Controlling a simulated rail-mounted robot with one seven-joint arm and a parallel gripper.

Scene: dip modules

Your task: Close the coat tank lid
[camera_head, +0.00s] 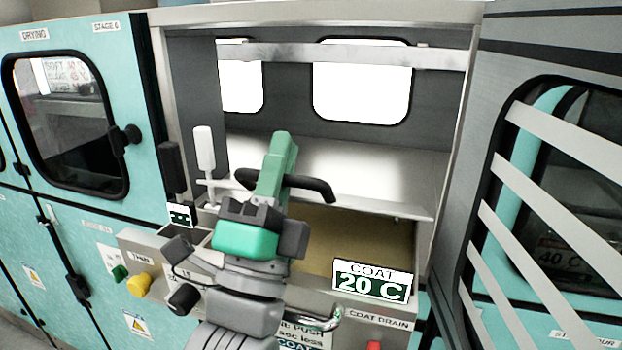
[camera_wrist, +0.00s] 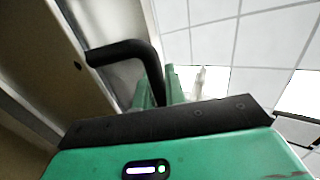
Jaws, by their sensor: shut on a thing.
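The coat tank lid (camera_head: 365,172) is a pale metal panel in the open bay in the head view. It stands raised and tilted at the back of the coat tank (camera_head: 352,235), whose tan inside shows below the lid's lower edge. A black bar handle (camera_head: 312,184) sticks out in front of the lid. My gripper (camera_head: 282,150) has green fingers and is shut on the handle. In the wrist view, the handle (camera_wrist: 125,50) bends in from the left to the green fingers (camera_wrist: 160,88). My gripper hides part of the handle and of the tank's left side.
A "COAT 20 C" sign (camera_head: 371,283) stands at the tank's front edge. A bent metal tap (camera_head: 318,319) is below it. A white upright handle (camera_head: 205,150) is left of my gripper. The slatted door (camera_head: 560,190) stands open at the right.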

